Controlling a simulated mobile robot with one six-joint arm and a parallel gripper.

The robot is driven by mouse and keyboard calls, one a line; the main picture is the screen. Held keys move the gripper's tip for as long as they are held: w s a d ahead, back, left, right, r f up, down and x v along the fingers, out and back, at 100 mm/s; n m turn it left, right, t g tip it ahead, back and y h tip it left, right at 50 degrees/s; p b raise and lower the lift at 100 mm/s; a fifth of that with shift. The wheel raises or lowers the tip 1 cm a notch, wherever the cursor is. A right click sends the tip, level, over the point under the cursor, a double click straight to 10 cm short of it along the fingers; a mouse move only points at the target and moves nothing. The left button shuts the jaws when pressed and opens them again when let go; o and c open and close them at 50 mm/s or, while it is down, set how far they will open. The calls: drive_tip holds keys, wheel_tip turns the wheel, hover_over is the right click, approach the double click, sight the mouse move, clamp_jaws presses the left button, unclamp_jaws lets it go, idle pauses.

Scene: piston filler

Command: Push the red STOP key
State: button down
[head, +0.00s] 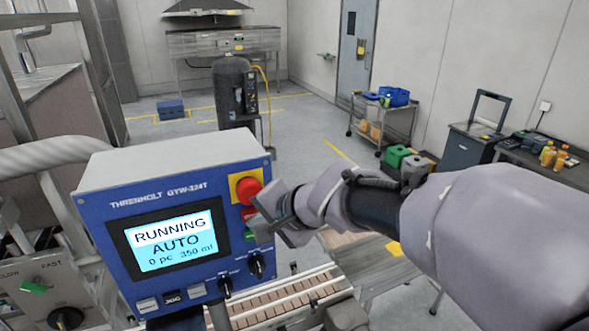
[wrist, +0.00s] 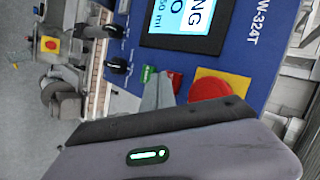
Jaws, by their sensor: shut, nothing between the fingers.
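The red STOP key (head: 247,213) is on the right side of the blue control panel (head: 95,191), below a larger red mushroom button on a yellow plate (head: 239,179). My gripper partly covers the key. It also shows in the wrist view (wrist: 176,80), between the green key (wrist: 148,74) and the mushroom button (wrist: 210,89). My gripper (head: 258,226) is shut and empty, its tip close in front of the red and green keys. In the wrist view its fingertips (wrist: 157,82) overlap the edge of the red key. I cannot tell whether they touch it.
The panel screen (head: 172,241) reads RUNNING, AUTO, 0 pc, 350 ml. Dark knobs (head: 256,265) sit below the keys. A slatted conveyor (head: 285,297) runs below the panel. A cart with a blue bin (head: 394,96) and a bench stand at the right, well away.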

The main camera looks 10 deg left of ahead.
drive_tip(key=shift+w+a, duration=0.2)
drive_tip(key=shift+w, duration=0.15)
idle(0.3)
idle(0.4)
drive_tip(key=shift+s+d+b, duration=0.45)
drive_tip(key=shift+s, duration=0.25)
drive_tip(key=s+d, duration=0.1)
drive_tip(key=s+b, duration=0.1)
drive_tip(key=s, duration=0.1)
drive_tip(key=s+d, duration=0.1)
drive_tip(key=shift+s+d+b, duration=0.15)
drive_tip(key=shift+d+b, duration=0.15)
drive_tip(key=shift+b, duration=0.05)
